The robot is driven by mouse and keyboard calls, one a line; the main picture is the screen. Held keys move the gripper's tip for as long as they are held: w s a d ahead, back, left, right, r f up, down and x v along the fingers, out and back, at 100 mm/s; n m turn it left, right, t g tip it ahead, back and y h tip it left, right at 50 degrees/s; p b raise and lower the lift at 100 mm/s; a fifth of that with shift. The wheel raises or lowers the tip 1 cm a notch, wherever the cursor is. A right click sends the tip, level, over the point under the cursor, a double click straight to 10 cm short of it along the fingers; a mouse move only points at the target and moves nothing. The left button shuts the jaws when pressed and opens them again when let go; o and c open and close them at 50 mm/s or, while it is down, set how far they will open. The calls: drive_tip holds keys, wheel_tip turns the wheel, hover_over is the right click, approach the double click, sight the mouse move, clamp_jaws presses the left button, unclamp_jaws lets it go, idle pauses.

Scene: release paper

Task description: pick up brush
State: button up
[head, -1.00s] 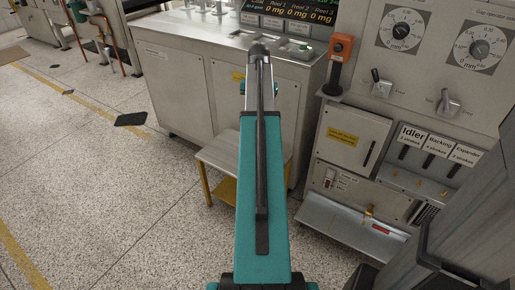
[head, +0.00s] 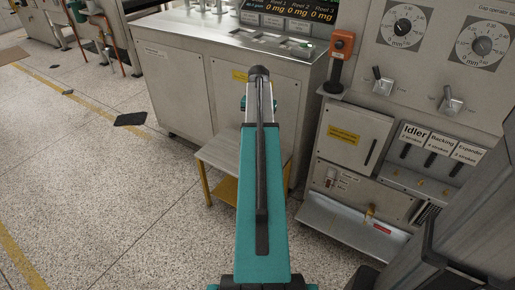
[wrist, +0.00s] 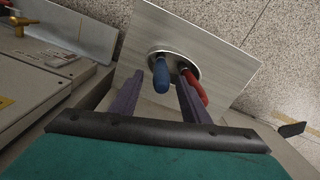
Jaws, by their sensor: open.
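In the wrist view, a blue-handled tool (wrist: 161,74) and a red-handled tool (wrist: 196,88) stand in a round holder on a pale stool top (wrist: 171,24). Which of them is the brush, I cannot tell; their lower ends are hidden. My gripper (wrist: 155,85) is open, its purple fingers pointing toward the holder. The blue handle shows between the fingers, and the red handle is beside the right finger. I see no contact. In the head view the stool (head: 222,150) is partly behind my arm, which hides the tools and the fingers.
A metal cabinet (head: 180,100) stands behind the stool. A control panel (head: 345,138) with a low metal ledge (head: 345,227) is at the right. A dark flat piece (head: 130,119) lies on the floor at the left. The speckled floor at the left is mostly clear.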

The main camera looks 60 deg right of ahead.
drive_tip(key=shift+f, duration=0.3)
drive_tip(key=shift+a+f+b, duration=0.1)
drive_tip(key=shift+f+b, duration=0.75)
drive_tip(key=shift+f, duration=1.75)
clamp_jaws()
